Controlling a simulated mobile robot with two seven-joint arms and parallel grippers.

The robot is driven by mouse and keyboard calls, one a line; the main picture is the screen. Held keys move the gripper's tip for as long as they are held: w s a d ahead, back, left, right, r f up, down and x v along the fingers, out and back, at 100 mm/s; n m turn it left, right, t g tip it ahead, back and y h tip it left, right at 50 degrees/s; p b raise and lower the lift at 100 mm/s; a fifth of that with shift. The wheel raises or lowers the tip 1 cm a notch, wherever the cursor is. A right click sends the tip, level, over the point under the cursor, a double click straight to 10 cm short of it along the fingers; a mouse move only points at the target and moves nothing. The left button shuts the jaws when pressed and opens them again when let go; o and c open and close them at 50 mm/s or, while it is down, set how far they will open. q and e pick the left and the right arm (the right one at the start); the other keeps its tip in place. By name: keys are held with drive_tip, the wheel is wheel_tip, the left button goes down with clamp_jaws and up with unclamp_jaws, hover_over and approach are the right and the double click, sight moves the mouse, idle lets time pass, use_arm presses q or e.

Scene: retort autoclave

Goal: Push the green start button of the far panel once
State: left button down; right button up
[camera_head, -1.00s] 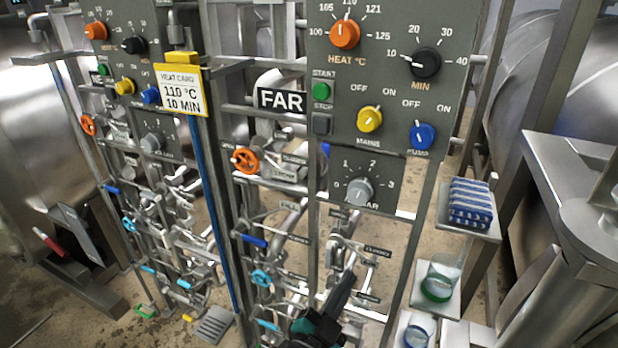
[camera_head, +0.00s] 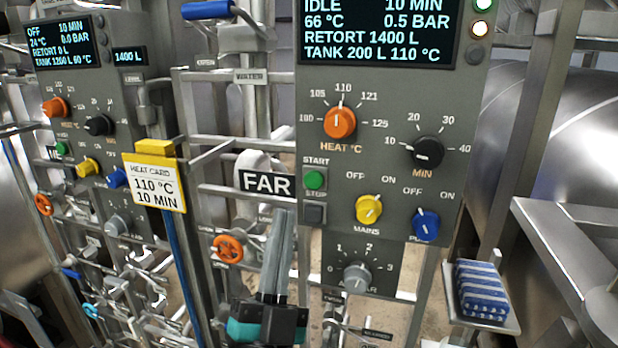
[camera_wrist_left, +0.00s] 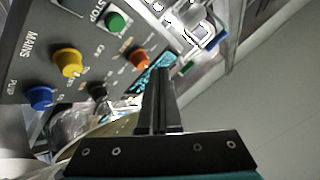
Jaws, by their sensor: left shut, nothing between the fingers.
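The far panel (camera_head: 290,110) is a dark grey board with the FAR label (camera_head: 266,184) at its left edge. The start button also shows at the top of the left wrist view (camera_wrist_left: 115,21). My left gripper (camera_head: 283,214) is shut and empty, pointing up, below and left of the start button and apart from it in the picture. In the left wrist view its fingers (camera_wrist_left: 160,72) are together, to the right of and below the button. My right gripper is not in view.
On the far panel are an orange heat knob (camera_head: 340,122), black minute knob (camera_head: 428,152), yellow mains knob (camera_head: 368,209) and blue knob (camera_head: 425,225). The heat card (camera_head: 155,182) hangs at left. An orange valve wheel (camera_head: 228,249) and pipes crowd the space beside my gripper.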

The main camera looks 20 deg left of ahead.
sight(310, 176)
use_arm(q)
drive_tip(key=shift+w+d+b, duration=0.2)
drive_tip(key=shift+w+b, duration=0.8)
drive_tip(key=shift+w, duration=3.4)
drive_tip(key=shift+w, duration=0.45)
drive_tip(key=shift+w, duration=0.65)
drive_tip(key=shift+s, duration=0.15)
drive_tip(key=shift+s+f+p, duration=0.1)
drive_tip(key=shift+s+p, duration=0.5)
drive_tip(key=shift+s, duration=0.35)
